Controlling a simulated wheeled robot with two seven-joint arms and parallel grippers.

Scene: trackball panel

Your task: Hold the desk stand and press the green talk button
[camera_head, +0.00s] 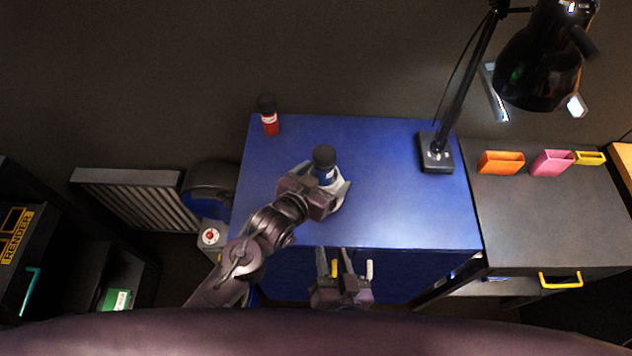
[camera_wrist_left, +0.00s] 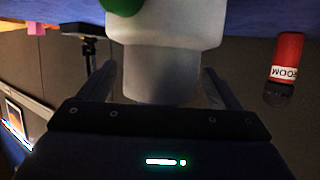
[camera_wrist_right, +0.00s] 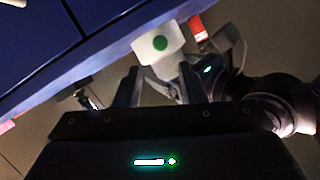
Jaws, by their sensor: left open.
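The desk stand (camera_wrist_left: 165,65) is pale, with a round green talk button (camera_wrist_right: 160,43) on its side. In the left wrist view the stand lies between the two spread fingers of my left gripper (camera_wrist_left: 155,88), with gaps on both sides. In the head view my left gripper (camera_head: 334,195) is over the blue table at a blue-and-dark-topped piece (camera_head: 324,158), hiding much of the stand. My right gripper (camera_head: 336,258) is in front of the table's front edge. Its fingers are apart and empty; in the right wrist view the button shows beyond them, not touched.
The blue table (camera_head: 400,215) has free room right of the stand. A red dark-topped item (camera_head: 269,122) stands at its back left. A black lamp (camera_head: 437,155) stands at the back right. An orange holder (camera_head: 500,162) and a pink holder (camera_head: 552,162) are on the grey desk.

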